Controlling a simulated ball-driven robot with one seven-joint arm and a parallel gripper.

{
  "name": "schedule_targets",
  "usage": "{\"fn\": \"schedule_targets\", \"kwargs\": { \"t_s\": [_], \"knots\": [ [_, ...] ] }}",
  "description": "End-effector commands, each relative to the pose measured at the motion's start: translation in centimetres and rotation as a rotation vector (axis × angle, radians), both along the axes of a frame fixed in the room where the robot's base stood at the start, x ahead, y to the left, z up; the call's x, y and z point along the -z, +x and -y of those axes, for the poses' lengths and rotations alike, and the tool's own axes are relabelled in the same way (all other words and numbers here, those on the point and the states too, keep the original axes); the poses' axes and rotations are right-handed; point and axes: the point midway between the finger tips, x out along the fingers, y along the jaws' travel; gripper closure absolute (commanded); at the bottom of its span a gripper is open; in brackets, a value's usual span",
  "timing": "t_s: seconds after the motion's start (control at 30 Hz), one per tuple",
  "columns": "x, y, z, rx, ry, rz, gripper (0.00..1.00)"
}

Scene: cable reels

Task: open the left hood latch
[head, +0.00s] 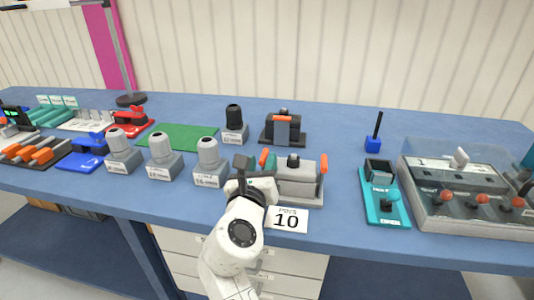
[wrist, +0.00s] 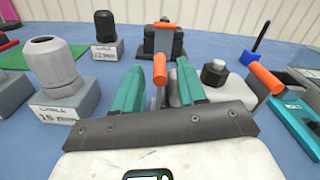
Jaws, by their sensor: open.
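A grey hood connector (head: 294,178) with a dark round top gland stands near the bench's front edge. It has an orange-tipped left latch (head: 264,158) and an orange-tipped right latch (head: 323,164), both upright in the head view. My gripper (head: 262,181) is at the connector's left side. In the wrist view, the teal fingers of my gripper (wrist: 160,78) are apart, with the left latch (wrist: 160,68) in the gap between them. Contact with either finger cannot be told. The right latch (wrist: 265,78) is to the right of the fingers, and the hood (wrist: 214,76) is partly hidden behind the right finger.
Grey cable glands (head: 208,158) stand close to the left. A dark connector with an orange lever (head: 283,130) is behind. A "10" card (head: 287,220) lies in front. A teal joystick box (head: 384,200) and a control panel (head: 465,205) are at the right.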

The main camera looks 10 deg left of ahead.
Motion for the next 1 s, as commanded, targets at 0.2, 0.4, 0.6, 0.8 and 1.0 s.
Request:
{"fn": "schedule_targets", "kwargs": {
  "t_s": [0.2,0.4,0.6,0.8,1.0],
  "knots": [
    [0.1,3.5,0.1,0.001,0.001,0.0,0.59],
    [0.1,4.9,0.2,0.0,0.001,-0.001,0.59],
    [0.0,5.1,0.2,0.0,0.002,0.0,0.59],
    [0.0,5.1,0.2,0.0,0.002,-0.001,0.68],
    [0.0,5.1,0.2,0.0,0.002,-0.001,0.87]
  ]
}}
